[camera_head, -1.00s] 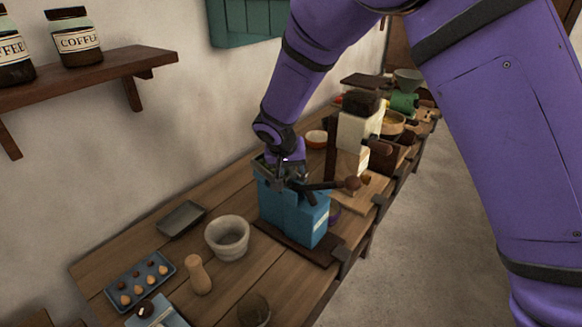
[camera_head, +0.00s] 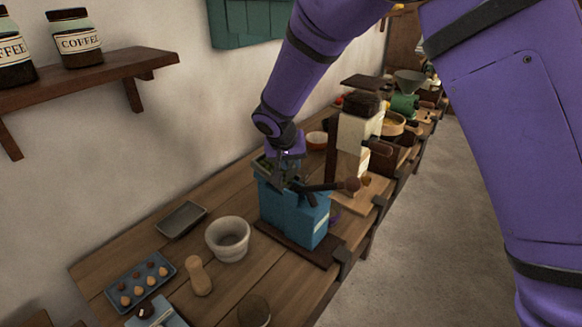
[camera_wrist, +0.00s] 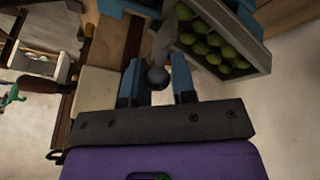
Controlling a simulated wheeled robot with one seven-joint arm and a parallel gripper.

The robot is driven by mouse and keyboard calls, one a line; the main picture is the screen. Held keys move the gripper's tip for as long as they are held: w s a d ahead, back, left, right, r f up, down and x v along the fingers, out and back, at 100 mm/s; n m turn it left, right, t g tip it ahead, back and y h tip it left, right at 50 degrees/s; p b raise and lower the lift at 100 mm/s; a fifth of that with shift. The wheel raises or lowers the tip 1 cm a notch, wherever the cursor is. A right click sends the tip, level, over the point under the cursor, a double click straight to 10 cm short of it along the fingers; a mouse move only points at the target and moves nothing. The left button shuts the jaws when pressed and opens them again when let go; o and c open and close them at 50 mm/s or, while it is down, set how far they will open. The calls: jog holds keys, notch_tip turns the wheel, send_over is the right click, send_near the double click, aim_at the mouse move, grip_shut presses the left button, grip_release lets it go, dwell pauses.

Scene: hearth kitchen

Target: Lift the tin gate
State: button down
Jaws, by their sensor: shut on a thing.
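A blue box-shaped machine (camera_head: 290,217) stands on a dark base board on the bench, with a dark lever (camera_head: 325,187) reaching right from its top. My gripper (camera_head: 284,178) is at the top of the machine. In the wrist view, my gripper's fingers (camera_wrist: 157,88) are shut around a small dark round knob (camera_wrist: 157,76). Beside it is a grey hopper (camera_wrist: 262,58) full of green round fruit (camera_wrist: 208,42). I cannot clearly make out the tin gate itself; the fingers and wrist hide the area below the knob.
A cream and dark wood machine (camera_head: 354,132) stands close behind and right. A white-grey pot (camera_head: 228,239), a grey tray (camera_head: 181,219), a blue tray with small round pieces (camera_head: 140,281) and a wooden peg (camera_head: 199,276) are in front. Bare bench lies between them.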

jog(key=c, duration=1)
grip_release()
jog(key=shift+d, duration=0.15)
jog(key=v, duration=1)
jog(key=shift+r, duration=0.3)
jog(key=shift+s, duration=0.15)
jog(key=s+d+r+y, duration=0.1)
jog(key=s+d+r, duration=0.25)
jog(key=d, duration=0.35)
jog(key=s+d+r, duration=0.3)
jog(key=d+r, duration=0.2)
jog(key=d, duration=0.3)
jog(key=s+d+r+y, duration=0.1)
jog(key=s+d+r, duration=0.2)
jog(key=d+r, duration=0.3)
jog(key=s+d, duration=0.6)
jog(key=s, duration=0.4)
jog(key=s+d, duration=0.6)
jog(key=s, duration=0.4)
jog(key=shift+s+t, duration=0.2)
jog(key=shift+t, duration=0.2)
